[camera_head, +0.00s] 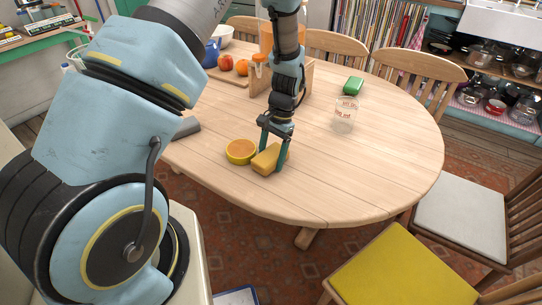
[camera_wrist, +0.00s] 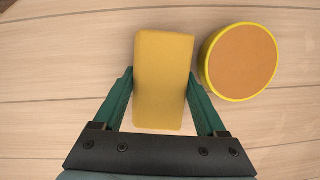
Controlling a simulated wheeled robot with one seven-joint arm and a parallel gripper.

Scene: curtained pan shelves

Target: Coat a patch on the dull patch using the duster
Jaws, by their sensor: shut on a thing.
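A soft yellow block, which I take as the duster (camera_head: 264,162), is between the fingers of my gripper (camera_head: 272,153) near the front of the round wooden table (camera_head: 370,180). The wrist view shows the yellow block (camera_wrist: 164,90) gripped at its two long sides by the teal fingers. I cannot tell whether its underside touches the table. A round yellow tin with an orange-brown filling (camera_head: 240,151) stands just left of the block; in the wrist view the tin (camera_wrist: 243,61) is at the right, close to it. I cannot make out a dull patch.
A clear glass with lettering (camera_head: 345,115) and a green block (camera_head: 353,86) stand farther back right. Fruit (camera_head: 233,65) and a wooden rack lie at the back. A dark flat thing (camera_head: 187,127) is at the left edge. The table's right front is clear; chairs surround it.

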